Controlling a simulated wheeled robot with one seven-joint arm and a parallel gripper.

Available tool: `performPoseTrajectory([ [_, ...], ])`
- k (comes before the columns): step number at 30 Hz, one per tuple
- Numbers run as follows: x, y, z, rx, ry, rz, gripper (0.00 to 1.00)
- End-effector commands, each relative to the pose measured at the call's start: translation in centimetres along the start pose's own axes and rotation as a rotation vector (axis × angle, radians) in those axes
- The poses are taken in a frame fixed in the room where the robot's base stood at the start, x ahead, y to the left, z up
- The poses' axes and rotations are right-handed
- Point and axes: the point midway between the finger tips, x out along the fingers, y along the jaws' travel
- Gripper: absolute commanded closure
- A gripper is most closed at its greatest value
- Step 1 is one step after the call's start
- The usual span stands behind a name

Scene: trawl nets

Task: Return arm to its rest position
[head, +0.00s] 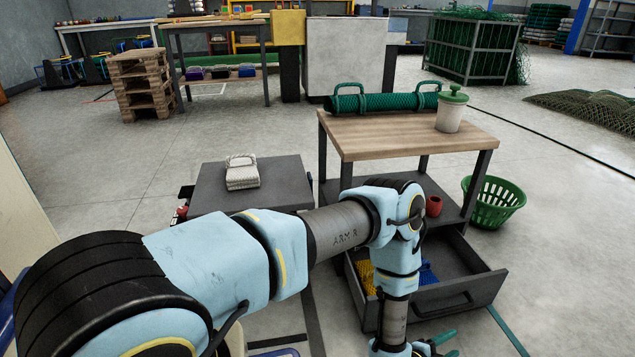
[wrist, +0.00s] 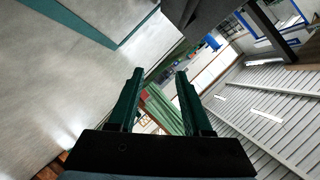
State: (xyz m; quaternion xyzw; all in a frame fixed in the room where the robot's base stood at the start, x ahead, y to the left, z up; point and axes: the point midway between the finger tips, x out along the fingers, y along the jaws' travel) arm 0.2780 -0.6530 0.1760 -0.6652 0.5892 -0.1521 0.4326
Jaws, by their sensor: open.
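My arm reaches from the lower left of the head view across to the open drawer of the wooden-topped table. My gripper (wrist: 160,80) shows in the wrist view with its two green fingers apart and nothing between them. In the head view only part of my gripper shows, at the bottom edge in front of the drawer. The wrist view is tilted and shows floor on the left and a ribbed light surface on the right.
The table (head: 405,133) carries a green net roll (head: 385,103) and a lidded container (head: 450,112). Its drawer (head: 455,295) stands open, with yellow and blue items inside. A green basket (head: 492,203) stands right. A low grey cabinet (head: 285,183) holds folded white cloth (head: 242,175).

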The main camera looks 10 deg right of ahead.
Motion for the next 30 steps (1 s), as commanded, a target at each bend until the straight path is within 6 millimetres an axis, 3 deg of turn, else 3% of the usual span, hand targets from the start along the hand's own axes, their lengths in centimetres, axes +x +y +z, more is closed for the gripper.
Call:
performPoseTrajectory([
  [8,1.5,-8.9,3.0,-0.118,-0.111,0.062,0.5],
  [14,-0.7,-19.3,7.6,-0.286,-0.289,0.11,0.5],
  [17,-3.4,-24.1,10.0,-0.386,-0.396,0.121,0.5],
  [23,-11.9,-32.5,14.3,-0.613,-0.629,0.102,0.5],
  [27,-19.6,-36.8,16.2,-0.798,-0.798,0.058,0.5],
  [30,-25.6,-38.9,16.7,-0.942,-0.915,0.01,0.5],
])
